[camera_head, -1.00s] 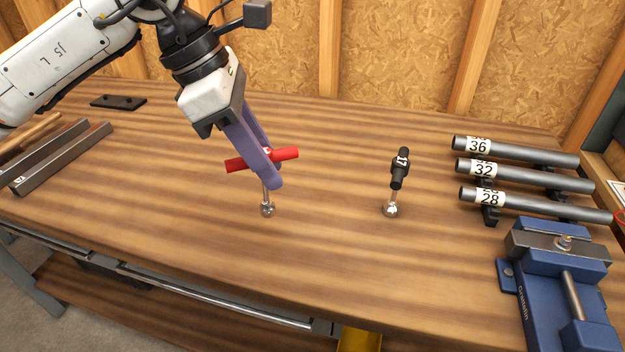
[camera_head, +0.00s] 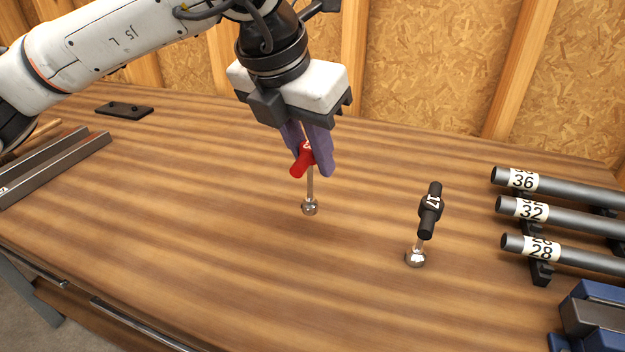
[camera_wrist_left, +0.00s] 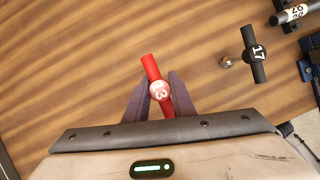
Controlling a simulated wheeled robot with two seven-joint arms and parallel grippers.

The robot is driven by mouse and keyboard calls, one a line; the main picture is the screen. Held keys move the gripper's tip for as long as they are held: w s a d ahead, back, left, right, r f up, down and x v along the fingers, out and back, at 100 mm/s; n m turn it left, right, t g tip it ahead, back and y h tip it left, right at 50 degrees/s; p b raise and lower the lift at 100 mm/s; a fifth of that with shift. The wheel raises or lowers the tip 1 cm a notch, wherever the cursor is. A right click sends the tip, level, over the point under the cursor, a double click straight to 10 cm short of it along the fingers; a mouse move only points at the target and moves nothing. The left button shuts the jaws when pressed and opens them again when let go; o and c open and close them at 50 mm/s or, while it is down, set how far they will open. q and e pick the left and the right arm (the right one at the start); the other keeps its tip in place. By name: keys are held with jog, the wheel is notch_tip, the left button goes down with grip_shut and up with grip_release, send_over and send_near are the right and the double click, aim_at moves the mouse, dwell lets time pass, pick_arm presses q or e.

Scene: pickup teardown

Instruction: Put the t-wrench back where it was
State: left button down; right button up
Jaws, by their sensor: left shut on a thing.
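The red t-wrench (camera_head: 297,168) is between the purple fingers of my left gripper (camera_head: 312,160), which is shut on its red handle. Its metal shank points down and ends in a shiny round socket (camera_head: 310,207) at or just above the tabletop; I cannot tell whether it touches. In the left wrist view the red handle (camera_wrist_left: 152,68), marked 13, lies between the fingertips (camera_wrist_left: 157,98). A black t-wrench (camera_head: 430,210) marked 17 stands upright on its socket to the right. My right gripper does not show.
Grey tubes (camera_head: 570,215) labelled 36, 32 and 28 rest on black holders at the right. A blue vise (camera_head: 590,315) is at the lower right. Metal bars (camera_head: 60,168) and a black plate (camera_head: 124,109) lie at the left. The wooden tabletop (camera_head: 200,230) is clear around the wrenches.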

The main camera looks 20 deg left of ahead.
aim_at(312, 195)
pick_arm(q)
notch_tip(312, 195, down, 4)
jog(key=shift+f, duration=0.1)
jog(key=c, duration=1.5)
grip_release()
jog(key=v, duration=1.2)
